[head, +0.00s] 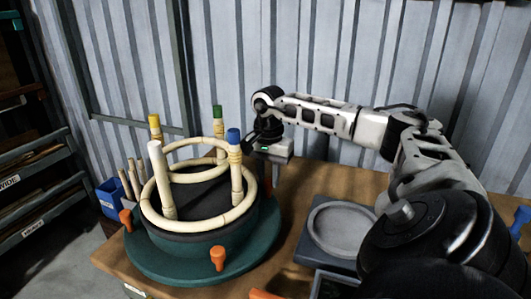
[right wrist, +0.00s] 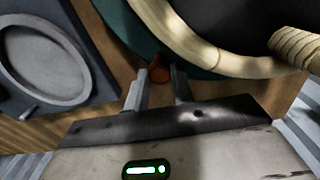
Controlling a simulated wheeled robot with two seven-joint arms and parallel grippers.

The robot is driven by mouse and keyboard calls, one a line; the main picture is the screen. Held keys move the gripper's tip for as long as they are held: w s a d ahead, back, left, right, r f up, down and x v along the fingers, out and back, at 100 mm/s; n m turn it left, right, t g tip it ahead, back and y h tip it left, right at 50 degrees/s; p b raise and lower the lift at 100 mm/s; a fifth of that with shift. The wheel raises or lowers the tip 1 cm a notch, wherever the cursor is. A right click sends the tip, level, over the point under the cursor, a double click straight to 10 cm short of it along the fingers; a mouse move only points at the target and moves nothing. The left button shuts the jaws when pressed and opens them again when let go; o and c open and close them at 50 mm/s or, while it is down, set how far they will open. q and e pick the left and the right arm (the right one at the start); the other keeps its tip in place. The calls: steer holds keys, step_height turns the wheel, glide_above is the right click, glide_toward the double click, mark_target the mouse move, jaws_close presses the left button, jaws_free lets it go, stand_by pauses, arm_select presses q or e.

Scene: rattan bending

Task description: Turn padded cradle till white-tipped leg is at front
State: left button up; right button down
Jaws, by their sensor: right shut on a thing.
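The padded cradle (head: 190,248) is a teal round base with a dark pad and orange pegs. A pale rattan ring frame (head: 207,224) sits on it with legs standing up. The white-tipped leg (head: 161,180) stands at the front left. The yellow-tipped leg (head: 155,127) is at the back left, the green-tipped leg (head: 218,122) at the back, and the blue-tipped leg (head: 235,160) at the right. My right gripper (head: 271,182) is at the cradle's right rim, shut on an orange peg (right wrist: 160,74) seen between its fingers in the right wrist view. My left gripper is out of view.
Orange pegs show at the cradle's front (head: 218,257) and left (head: 126,219). A grey tray with a round dish (head: 345,229) lies right of the cradle. A blue bin (head: 110,199) and thin sticks stand at left. A corrugated wall is behind.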

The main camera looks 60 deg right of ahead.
steer(key=shift+w+d, duration=0.15)
steer(key=shift+w, duration=0.1)
stand_by(0.4)
steer(key=c, duration=1.5)
jaws_free()
steer(key=shift+r, duration=0.15)
step_height(320, 180, up, 16)
steer(key=p, duration=0.3)
